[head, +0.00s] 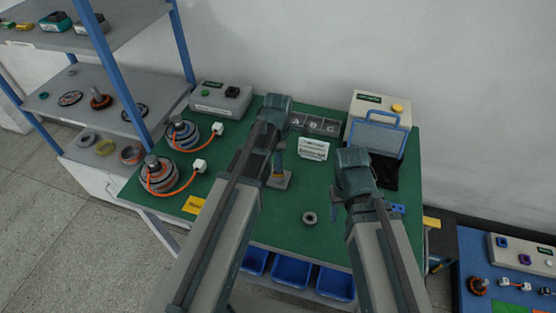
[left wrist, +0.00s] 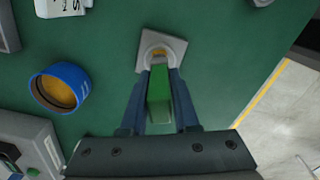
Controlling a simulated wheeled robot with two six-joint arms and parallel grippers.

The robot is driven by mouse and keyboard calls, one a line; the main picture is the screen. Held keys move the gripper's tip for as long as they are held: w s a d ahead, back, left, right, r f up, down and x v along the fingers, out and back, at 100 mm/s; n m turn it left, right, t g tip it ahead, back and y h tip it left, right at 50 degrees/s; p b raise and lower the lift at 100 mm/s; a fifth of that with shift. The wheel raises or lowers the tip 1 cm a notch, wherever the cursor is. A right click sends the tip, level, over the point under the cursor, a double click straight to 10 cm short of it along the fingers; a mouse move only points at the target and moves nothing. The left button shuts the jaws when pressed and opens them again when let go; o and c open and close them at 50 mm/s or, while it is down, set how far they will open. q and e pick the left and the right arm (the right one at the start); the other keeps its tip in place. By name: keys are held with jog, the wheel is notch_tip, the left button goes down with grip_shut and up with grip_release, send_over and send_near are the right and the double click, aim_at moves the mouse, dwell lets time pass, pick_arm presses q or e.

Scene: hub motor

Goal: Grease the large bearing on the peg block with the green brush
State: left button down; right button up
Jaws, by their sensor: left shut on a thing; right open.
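My left gripper (head: 277,163) is shut on the green brush (left wrist: 158,95), over the peg block. The peg block (left wrist: 178,45) is a pale square plate on the green bench; its edge also shows in the head view (head: 284,184). A grey ring, seemingly the large bearing (left wrist: 147,44), sits on it, partly hidden by the brush and fingers. A yellow-tan patch shows at the brush's far end; I cannot tell whether it touches the bearing. A blue tin with orange contents (left wrist: 82,83) stands beside the block. My right gripper (head: 357,182) is open and empty above the bench's right side.
A small grey ring (head: 309,217) lies on the bench nearer me. Two motors with orange cables (head: 160,177) stand at the left. A control box (head: 222,98), a label card (head: 313,148) and a beige case (head: 378,108) are at the back. Blue bins (head: 291,270) hang along the front.

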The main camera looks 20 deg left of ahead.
pick_arm(q)
jog(key=m, duration=0.3)
jog(key=shift+m, duration=0.4)
jog(key=m, duration=0.4)
jog(key=n, duration=0.7)
jog(key=shift+n, duration=0.4)
jog(key=m, duration=0.4)
jog(key=shift+m, duration=0.3)
jog(key=m, duration=0.3)
